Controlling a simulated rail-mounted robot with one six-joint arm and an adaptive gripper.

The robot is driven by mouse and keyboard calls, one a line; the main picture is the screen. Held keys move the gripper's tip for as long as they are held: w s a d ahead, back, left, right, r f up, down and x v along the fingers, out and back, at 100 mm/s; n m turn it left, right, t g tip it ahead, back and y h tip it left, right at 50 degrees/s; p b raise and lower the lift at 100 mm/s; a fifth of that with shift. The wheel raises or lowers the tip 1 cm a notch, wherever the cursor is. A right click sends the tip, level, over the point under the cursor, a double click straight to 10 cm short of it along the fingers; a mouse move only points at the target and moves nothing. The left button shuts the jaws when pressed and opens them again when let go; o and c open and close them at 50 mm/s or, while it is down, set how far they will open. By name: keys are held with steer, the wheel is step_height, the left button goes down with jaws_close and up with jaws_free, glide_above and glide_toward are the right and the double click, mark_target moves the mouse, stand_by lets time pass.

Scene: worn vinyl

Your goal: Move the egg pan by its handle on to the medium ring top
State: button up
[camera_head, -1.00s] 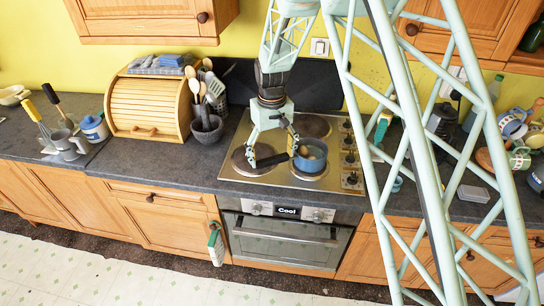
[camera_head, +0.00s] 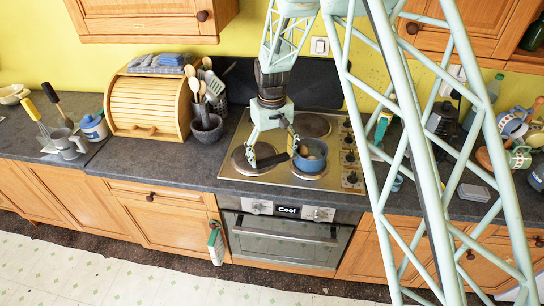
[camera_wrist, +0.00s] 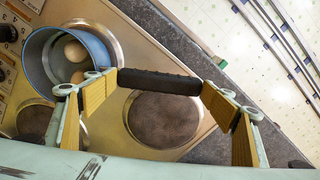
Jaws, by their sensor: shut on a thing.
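The blue egg pan (camera_head: 311,165) is over the front right ring (camera_head: 308,175) of the hob, with eggs inside. It also shows in the wrist view (camera_wrist: 38,62), covering part of a ring (camera_wrist: 113,47). I cannot tell whether its base touches the hob. Its black handle (camera_head: 272,161) points left, towards the front left ring (camera_head: 240,160). My gripper (camera_head: 271,153) is shut on the handle, which spans between the two fingers in the wrist view (camera_wrist: 160,82). A bare dark ring (camera_wrist: 162,120) lies below the handle there. A back right ring (camera_head: 313,125) is bare.
A utensil pot (camera_head: 207,130) and a wooden bread bin (camera_head: 150,108) stand left of the hob (camera_head: 228,174). Control knobs (camera_head: 350,158) line its right edge. Mugs (camera_head: 518,158) hang at the far right. The counter front left of the hob is clear.

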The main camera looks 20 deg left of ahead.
steer(key=o, duration=1.6)
steer(key=shift+r+p, duration=1.4)
steer(key=shift+r, duration=2.6)
steer(key=shift+r, duration=0.15)
step_height(320, 180, up, 7)
steer(key=shift+r, duration=0.1)
